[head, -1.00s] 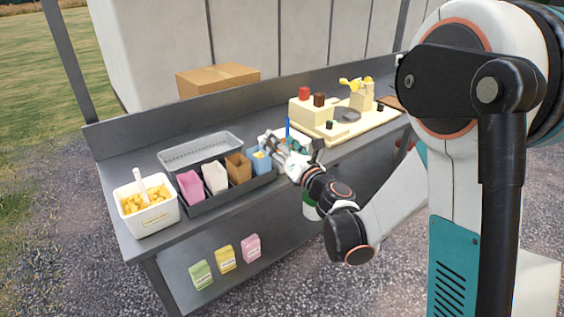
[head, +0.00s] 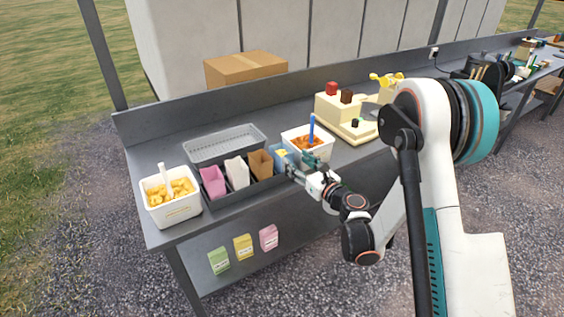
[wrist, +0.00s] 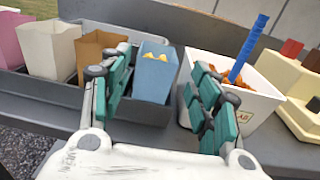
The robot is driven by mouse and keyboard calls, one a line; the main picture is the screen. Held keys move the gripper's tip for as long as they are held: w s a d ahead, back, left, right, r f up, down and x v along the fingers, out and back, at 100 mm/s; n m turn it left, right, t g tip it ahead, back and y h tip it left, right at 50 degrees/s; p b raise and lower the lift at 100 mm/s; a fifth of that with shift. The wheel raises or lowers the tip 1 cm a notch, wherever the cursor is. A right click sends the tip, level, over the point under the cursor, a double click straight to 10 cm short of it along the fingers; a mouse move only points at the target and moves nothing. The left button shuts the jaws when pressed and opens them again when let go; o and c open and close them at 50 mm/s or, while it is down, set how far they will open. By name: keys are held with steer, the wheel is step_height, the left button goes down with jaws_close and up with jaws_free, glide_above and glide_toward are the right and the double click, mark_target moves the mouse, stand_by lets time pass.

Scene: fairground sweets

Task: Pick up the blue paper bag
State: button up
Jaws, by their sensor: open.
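The blue paper bag (wrist: 154,74) stands upright at the right end of a dark tray (head: 222,203), with yellow pieces showing at its open top. In the head view the blue bag (head: 281,155) is partly hidden by my gripper (head: 295,166). In the wrist view my gripper (wrist: 162,98) is open, with a green-padded finger on each side of the picture. The bag shows between the fingers, beyond them, nearer the left finger. Nothing is held. I cannot tell how far the fingertips are from the bag.
Left of it in the tray stand a brown bag (head: 260,164), a white bag (head: 237,172) and a pink bag (head: 212,181). A white tub (head: 293,135) with a blue-handled tool is close on the right. A tub of yellow pieces (head: 171,211) stands at the left.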

mark_target(288, 156)
steer(key=b+x, duration=0.1)
steer(key=x, duration=0.5)
steer(key=shift+w+a+f+b, duration=0.25)
steer(key=shift+a+b, duration=0.1)
steer(key=shift+w+a+r, duration=0.1)
steer(key=shift+w+a, duration=0.2)
steer(key=shift+w, duration=0.1)
steer(key=c, duration=0.6)
